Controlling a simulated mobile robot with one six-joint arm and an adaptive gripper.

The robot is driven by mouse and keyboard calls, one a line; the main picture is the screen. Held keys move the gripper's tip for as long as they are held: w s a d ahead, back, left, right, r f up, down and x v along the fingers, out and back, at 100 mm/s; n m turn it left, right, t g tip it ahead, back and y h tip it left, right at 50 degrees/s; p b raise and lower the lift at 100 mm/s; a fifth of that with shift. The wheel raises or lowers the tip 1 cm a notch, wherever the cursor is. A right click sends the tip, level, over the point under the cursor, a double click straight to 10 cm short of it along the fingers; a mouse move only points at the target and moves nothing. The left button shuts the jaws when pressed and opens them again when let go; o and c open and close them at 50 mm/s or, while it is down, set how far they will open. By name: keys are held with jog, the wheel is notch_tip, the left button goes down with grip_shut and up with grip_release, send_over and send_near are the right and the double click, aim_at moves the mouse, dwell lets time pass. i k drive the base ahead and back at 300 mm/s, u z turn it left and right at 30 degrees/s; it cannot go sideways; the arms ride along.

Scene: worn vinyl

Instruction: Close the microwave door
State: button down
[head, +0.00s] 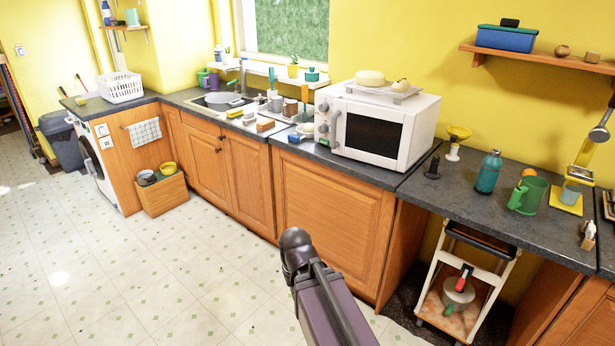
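The white microwave (425,125) stands on the dark grey counter in the head view, right of the sink. Its door (372,132) has a dark window and a light handle (336,130) on its left edge, beside the panel with round knobs (322,117). The door lies close to the front of the body; I cannot tell whether a small gap remains at the handle side. My dark arm rises from the bottom middle, in front of the lower cabinet and well below the microwave. No gripper fingers show, so I cannot see their state.
A board with pale round items (370,78) sits on the microwave. A blue item (294,138) lies on the counter left of it. A black item (433,168), a teal bottle (488,172) and a green mug (529,194) stand to its right. The floor (180,270) at left is clear.

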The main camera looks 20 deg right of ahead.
aim_at(379, 136)
jog(key=u, duration=0.25)
jog(key=i, duration=0.85)
jog(key=u, duration=0.05)
